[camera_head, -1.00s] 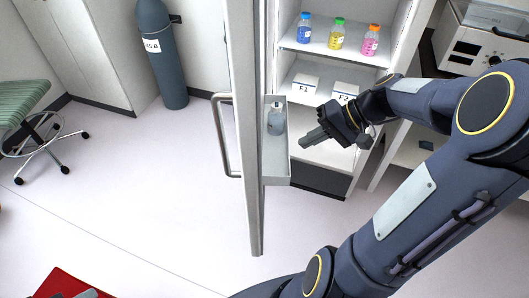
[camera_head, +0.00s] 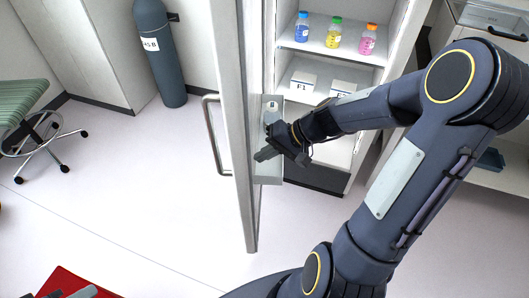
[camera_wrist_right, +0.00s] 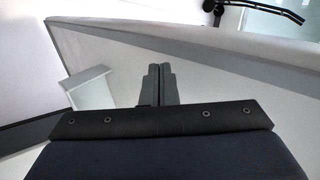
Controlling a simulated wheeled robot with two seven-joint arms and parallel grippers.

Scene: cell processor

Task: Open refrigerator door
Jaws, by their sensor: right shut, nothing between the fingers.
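The refrigerator door (camera_head: 236,130) stands open, seen nearly edge-on. Its bar handle (camera_head: 211,135) is on the left, outer side. A door bin (camera_head: 269,176) is on its inner side. The refrigerator body (camera_head: 397,40) is open behind it, with its shelves showing. My right gripper (camera_head: 262,155) is at the inner side of the door, in front of the bin, fingers pointing left. The right wrist view shows its fingers (camera_wrist_right: 160,82) shut together and empty, against a pale surface. I cannot tell whether they touch the door. My left gripper is not clearly visible.
Blue, yellow and pink bottles (camera_head: 334,36) stand on an upper shelf, with white boxes (camera_head: 303,82) below. A small bottle (camera_head: 271,110) is in the door bin, partly hidden. A gas cylinder (camera_head: 161,60) and a green stool (camera_head: 22,100) are at left. The floor (camera_head: 130,190) left of the door is clear.

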